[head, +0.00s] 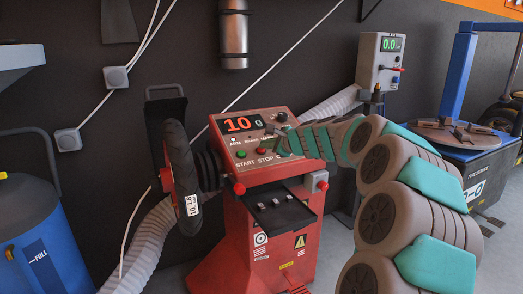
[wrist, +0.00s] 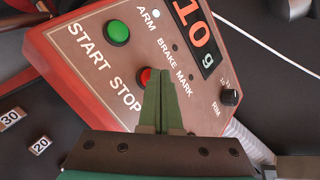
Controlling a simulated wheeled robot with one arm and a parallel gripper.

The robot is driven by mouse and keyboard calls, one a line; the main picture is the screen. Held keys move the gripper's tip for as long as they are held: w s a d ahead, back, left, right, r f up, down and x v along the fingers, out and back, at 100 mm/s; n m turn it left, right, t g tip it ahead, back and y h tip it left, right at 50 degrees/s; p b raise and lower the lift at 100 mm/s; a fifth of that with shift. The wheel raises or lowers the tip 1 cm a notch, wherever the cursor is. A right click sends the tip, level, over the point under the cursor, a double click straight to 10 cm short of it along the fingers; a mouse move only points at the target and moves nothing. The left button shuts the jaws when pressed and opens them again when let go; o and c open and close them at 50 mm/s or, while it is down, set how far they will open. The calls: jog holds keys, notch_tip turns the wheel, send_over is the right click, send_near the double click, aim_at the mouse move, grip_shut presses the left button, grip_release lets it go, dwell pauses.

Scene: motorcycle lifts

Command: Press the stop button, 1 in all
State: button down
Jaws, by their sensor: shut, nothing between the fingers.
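The red stop button (wrist: 144,75) sits above the STOP label on the red control panel (wrist: 80,60) in the wrist view. My gripper (wrist: 160,74) is shut and empty, its green fingertips side by side just right of the button and overlapping its right edge in the picture. I cannot tell whether they touch it. In the head view the stop button (head: 262,151) shows on the sloping panel of the red machine (head: 262,230), with my gripper (head: 281,140) close to its right.
The green start button (wrist: 117,32) is beside the stop button. The display (wrist: 193,28) reads 10 g, and a black RIM knob (wrist: 230,97) is at its side. A wheel (head: 180,170) is mounted left of the machine. A grey box (head: 382,58) hangs behind.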

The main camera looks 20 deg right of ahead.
jog(key=shift+w+f, duration=0.1)
jog(key=shift+f, duration=0.2)
jog(key=shift+r, duration=0.1)
dwell(0.4)
jog(key=shift+s+r+p, duration=0.35)
jog(key=shift+r+p, duration=0.35)
jog(key=shift+p, duration=0.1)
jog(key=shift+r, duration=0.1)
jog(key=shift+s+r+p, duration=0.25)
jog(key=shift+r+p, duration=0.35)
jog(key=shift+r, duration=0.05)
jog(key=shift+s+r+p, duration=0.2)
jog(key=shift+r+p, duration=0.35)
jog(key=shift+r, duration=0.05)
jog(key=shift+s+r, duration=0.25)
jog(key=shift+r, duration=0.25)
jog(key=shift+s+r, duration=0.25)
jog(key=shift+r, duration=0.2)
